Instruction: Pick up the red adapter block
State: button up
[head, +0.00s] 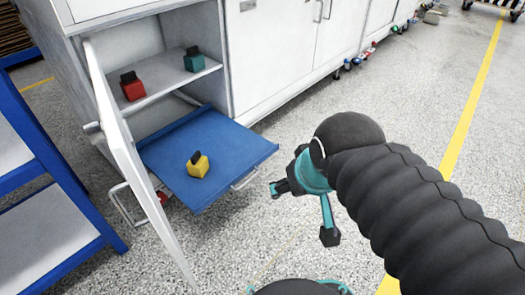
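The red adapter block (132,89) has a black top part and sits on the left of the white shelf (165,76) inside the open cabinet. A teal block (195,63) with a dark top sits farther right on the same shelf. A yellow block (198,168) with a black top sits on the blue pull-out tray (226,142) below. My gripper (304,216) is open and empty, with its fingers spread apart. It is over the floor to the right of the tray, well apart from the red block.
The white cabinet door (130,150) stands open toward the front, left of the tray. A blue-framed rack (50,150) with pale shelves stands at the far left. More white cabinets (275,45) extend right.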

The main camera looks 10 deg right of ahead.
aim_at(132, 88)
jog(key=u, duration=3.9)
jog(key=k, duration=0.8)
jog(key=z, duration=1.75)
jog(key=i, duration=0.5)
jog(key=u, duration=0.05)
